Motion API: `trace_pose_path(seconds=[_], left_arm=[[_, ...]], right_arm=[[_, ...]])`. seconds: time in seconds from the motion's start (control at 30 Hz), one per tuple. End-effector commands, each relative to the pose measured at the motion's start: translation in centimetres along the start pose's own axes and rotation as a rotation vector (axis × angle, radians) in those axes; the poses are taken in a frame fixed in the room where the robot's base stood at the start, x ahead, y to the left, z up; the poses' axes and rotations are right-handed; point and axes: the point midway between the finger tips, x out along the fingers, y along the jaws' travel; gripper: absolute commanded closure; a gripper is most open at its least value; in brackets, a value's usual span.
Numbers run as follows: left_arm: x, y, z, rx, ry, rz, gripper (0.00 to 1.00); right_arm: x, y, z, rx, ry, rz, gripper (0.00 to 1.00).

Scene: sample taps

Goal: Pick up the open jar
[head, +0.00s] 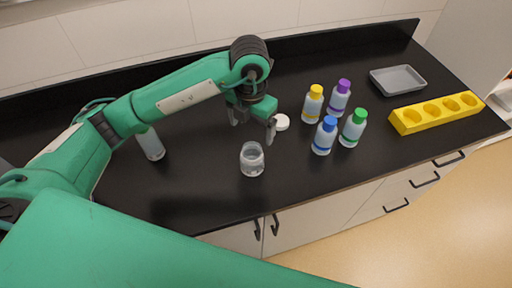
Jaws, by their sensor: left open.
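The open jar (252,160) is clear and stands upright, with no lid on it, near the front of the black counter. A round white lid (281,122) lies on the counter behind it and to the right, partly hidden by a finger. My left gripper (253,127) is open, its fingers pointing down. It is above and behind the jar, and nothing shows between the fingers. My right gripper is not in view.
Several bottles with yellow, purple, blue (324,136) and green caps stand right of the jar. A yellow rack (408,123) and a grey tray (398,69) are further right.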

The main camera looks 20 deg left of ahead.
Motion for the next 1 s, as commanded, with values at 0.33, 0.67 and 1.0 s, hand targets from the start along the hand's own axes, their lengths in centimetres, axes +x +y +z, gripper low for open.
trace_pose_path(seconds=[0.33, 0.67, 1.0], left_arm=[[6.3, 0.0, -0.1, -0.001, 0.005, 0.0, 0.12], [8.7, 0.0, 0.0, 0.001, 0.005, 0.0, 0.12], [12.8, 0.1, 0.1, 0.001, 0.003, 0.001, 0.12]], right_arm=[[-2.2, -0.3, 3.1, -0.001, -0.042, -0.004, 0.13], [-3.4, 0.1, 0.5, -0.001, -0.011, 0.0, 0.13], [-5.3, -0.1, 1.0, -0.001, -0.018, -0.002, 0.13]])
